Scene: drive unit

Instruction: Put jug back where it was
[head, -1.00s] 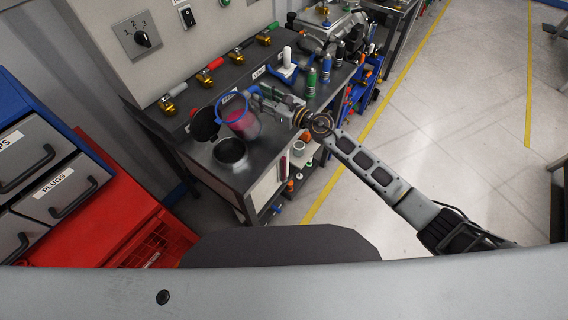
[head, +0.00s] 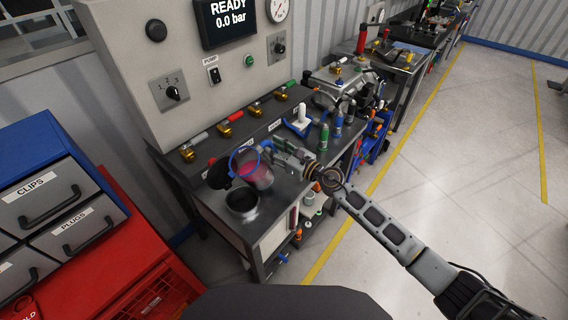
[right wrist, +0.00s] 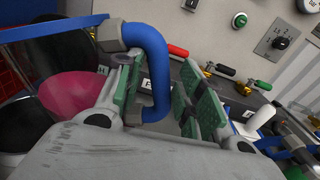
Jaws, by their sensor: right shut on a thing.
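The jug (head: 262,178) is clear with a blue rim and blue handle and holds pink-red liquid. It is over the bench, just behind the round dark opening of a metal pot (head: 241,203). My right gripper (head: 279,151) is at the jug's handle side. In the right wrist view the blue handle (right wrist: 156,62) passes between the green-padded fingers of my gripper (right wrist: 163,90), which is shut on it. The pink liquid (right wrist: 80,92) shows at the left there. I cannot tell whether the jug's base touches the bench. My left gripper is out of view.
Several valves with coloured handles (head: 231,129) line the bench's back under a grey control panel (head: 156,60). Green and blue bottles (head: 324,137) and a white-topped blue stand (head: 299,121) are to the right. A red cabinet (head: 105,255) is at the left. Open floor lies right.

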